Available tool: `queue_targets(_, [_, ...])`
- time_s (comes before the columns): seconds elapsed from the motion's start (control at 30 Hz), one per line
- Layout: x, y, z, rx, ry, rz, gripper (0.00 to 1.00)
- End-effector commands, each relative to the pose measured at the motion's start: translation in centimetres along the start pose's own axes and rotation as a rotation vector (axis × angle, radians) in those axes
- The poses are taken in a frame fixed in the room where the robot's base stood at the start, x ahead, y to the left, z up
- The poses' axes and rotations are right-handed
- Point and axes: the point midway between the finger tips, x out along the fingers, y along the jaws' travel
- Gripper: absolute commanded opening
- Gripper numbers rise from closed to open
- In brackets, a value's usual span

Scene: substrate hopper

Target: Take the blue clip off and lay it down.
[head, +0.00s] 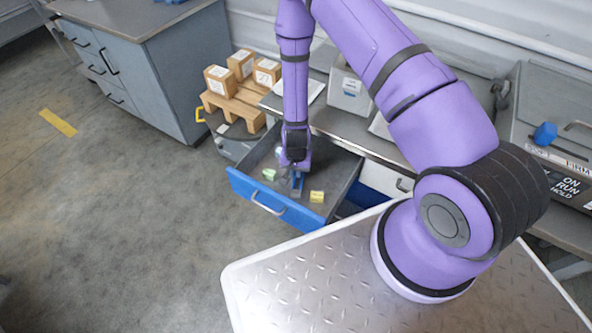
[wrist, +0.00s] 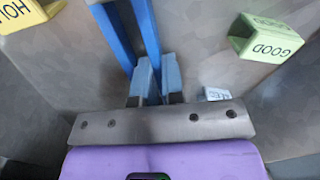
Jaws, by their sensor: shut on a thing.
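The blue clip (wrist: 148,35) shows in the wrist view as two long blue strips running up from between my fingertips. In the head view a bit of the clip (head: 298,183) shows below my gripper (head: 296,170), inside the open drawer (head: 262,208). My gripper (wrist: 156,78) is shut on the clip, with its light blue finger pads close together. Something pale grey lies beside the gripper in the drawer; I cannot tell whether the clip still touches it.
In the drawer, a green GOOD marker (wrist: 268,40) and a yellow HOLD marker (wrist: 18,10) lie on opposite sides of the gripper. A small pale tag (wrist: 217,94) lies near the fingers. Boxes on a pallet (head: 236,105) stand behind the drawer. The drawer walls are close around.

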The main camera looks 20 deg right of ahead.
Motion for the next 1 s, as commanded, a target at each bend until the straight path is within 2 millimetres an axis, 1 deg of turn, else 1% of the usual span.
queue_targets(0.37, [0.7,0.0,0.1,0.000,-0.001,0.001,0.00])
queue_targets(0.4, [0.7,0.0,0.0,0.000,-0.001,0.000,0.18])
queue_targets(0.5, [0.6,0.0,0.0,0.000,-0.001,0.000,0.39])
queue_targets(0.83, [0.4,0.0,0.0,0.000,0.000,0.000,0.39])
queue_targets(0.93, [-0.3,0.0,-0.1,-0.001,0.001,-0.001,0.39])
queue_targets(1.0, [-1.2,0.0,0.0,-0.001,0.001,0.000,0.39])
